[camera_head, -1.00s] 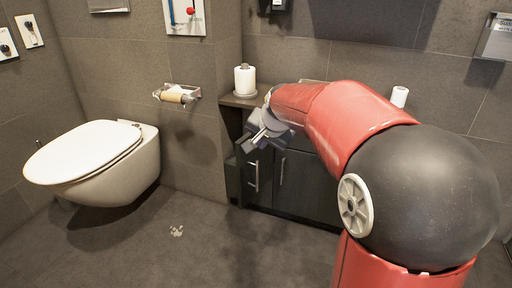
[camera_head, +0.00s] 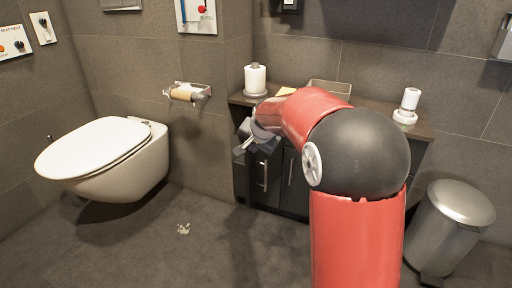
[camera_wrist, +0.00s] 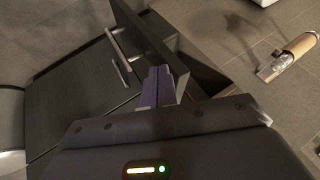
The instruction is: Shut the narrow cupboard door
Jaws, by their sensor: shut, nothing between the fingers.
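The dark vanity cupboard stands under the counter (camera_head: 425,128) in the head view, with upright metal handles on its front. In the wrist view, a narrow dark door (camera_wrist: 144,36) stands out at an angle from the cupboard front (camera_wrist: 70,98), with a dark gap beside it. My gripper (camera_head: 243,148) is at the left end of the cupboard, just below counter height. In the wrist view, its fingers (camera_wrist: 159,76) are together and empty, close to the door's upper edge. I cannot tell whether they touch it. My arm hides part of the cupboard.
A toilet (camera_head: 105,155) hangs on the left, with a paper holder (camera_head: 188,93) on the wall between. A paper roll (camera_head: 255,79) and a white bottle (camera_head: 408,105) stand on the counter. A metal bin (camera_head: 452,225) stands right. The floor in front is mostly clear.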

